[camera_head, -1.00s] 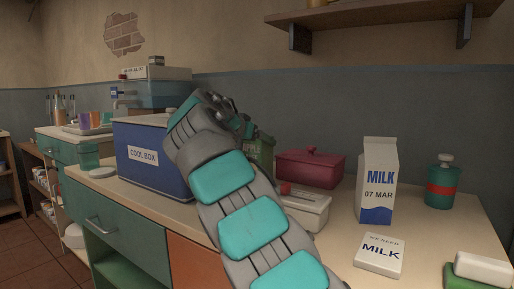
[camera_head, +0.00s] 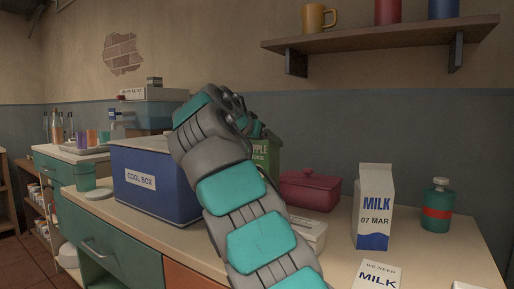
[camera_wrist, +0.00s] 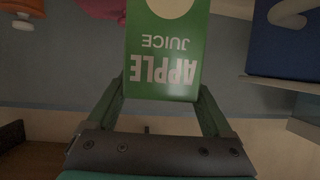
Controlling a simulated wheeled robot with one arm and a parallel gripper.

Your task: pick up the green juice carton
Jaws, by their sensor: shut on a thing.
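The green carton marked apple juice (camera_head: 264,157) shows behind my arm in the head view, partly hidden by my gripper (camera_head: 250,128). In the wrist view the carton (camera_wrist: 165,55) appears upside down between the two fingers of my gripper (camera_wrist: 162,92). The fingers are shut on its sides. The carton is held above the counter; its lower part is hidden behind my arm in the head view.
A blue cool box (camera_head: 150,187) stands left of the carton, and a dark red lidded dish (camera_head: 312,192) right of it. A milk carton (camera_head: 374,208), a teal jar (camera_head: 437,208) and a milk card (camera_head: 375,276) are farther right. A wall shelf (camera_head: 385,36) hangs above.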

